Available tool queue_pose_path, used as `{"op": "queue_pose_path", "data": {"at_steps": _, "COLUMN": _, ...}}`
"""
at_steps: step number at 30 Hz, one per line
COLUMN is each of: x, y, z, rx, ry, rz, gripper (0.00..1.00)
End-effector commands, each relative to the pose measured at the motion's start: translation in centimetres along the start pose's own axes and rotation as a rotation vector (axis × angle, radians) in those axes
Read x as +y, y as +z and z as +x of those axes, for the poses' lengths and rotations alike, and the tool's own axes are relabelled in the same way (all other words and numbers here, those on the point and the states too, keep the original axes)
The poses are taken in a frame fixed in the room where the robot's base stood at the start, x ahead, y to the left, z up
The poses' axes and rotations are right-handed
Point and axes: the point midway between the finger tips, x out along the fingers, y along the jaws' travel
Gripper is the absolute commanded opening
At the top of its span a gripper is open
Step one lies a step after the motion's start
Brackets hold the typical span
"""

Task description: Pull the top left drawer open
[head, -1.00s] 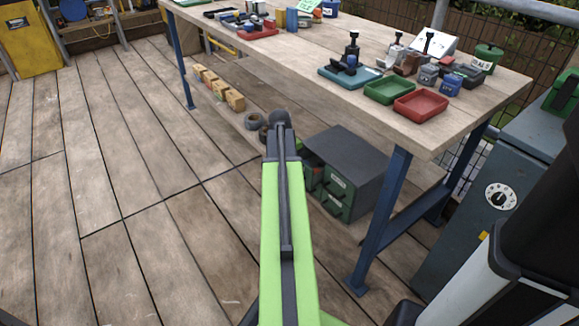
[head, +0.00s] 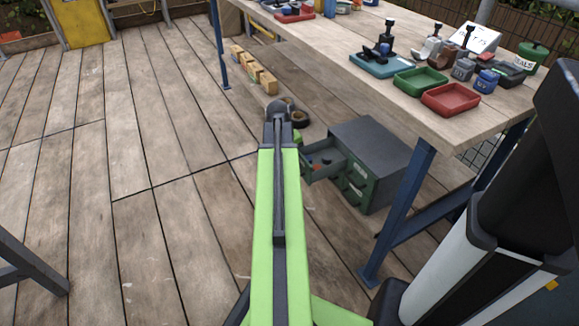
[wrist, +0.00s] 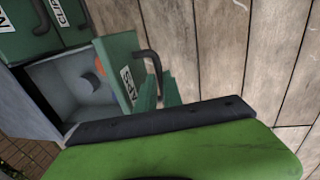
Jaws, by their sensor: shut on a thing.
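The dark grey cabinet (head: 372,142) stands on the deck under the table. Its top left drawer (head: 322,173) is pulled out, and its inside shows small things. In the wrist view the open drawer's green front (wrist: 118,62) has a white label partly reading "APS" and a dark bar handle (wrist: 149,60). My gripper (wrist: 160,92) has its green fingers shut on that handle. An orange round thing (wrist: 101,64) and a grey one lie in the drawer.
Other green drawers (head: 355,187) of the cabinet are shut. The wooden table (head: 330,52) with a blue leg (head: 398,208) stands close on the right. Dark rings (head: 298,118) and wooden blocks (head: 253,68) lie behind. The deck (head: 150,220) on the left is clear.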

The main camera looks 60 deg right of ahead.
Motion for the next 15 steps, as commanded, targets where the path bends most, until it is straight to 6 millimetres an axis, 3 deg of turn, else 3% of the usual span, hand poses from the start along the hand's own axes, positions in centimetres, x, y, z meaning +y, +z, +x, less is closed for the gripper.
{"op": "queue_pose_path", "data": {"at_steps": 3, "x": 0.1, "y": -0.4, "z": -0.02, "rx": 0.011, "ry": 0.0, "rz": 0.0, "gripper": 0.2}}
{"op": "queue_pose_path", "data": {"at_steps": 15, "x": 0.45, "y": -0.07, "z": -0.6, "rx": 0.006, "ry": 0.001, "rz": 0.006, "gripper": 0.2}}
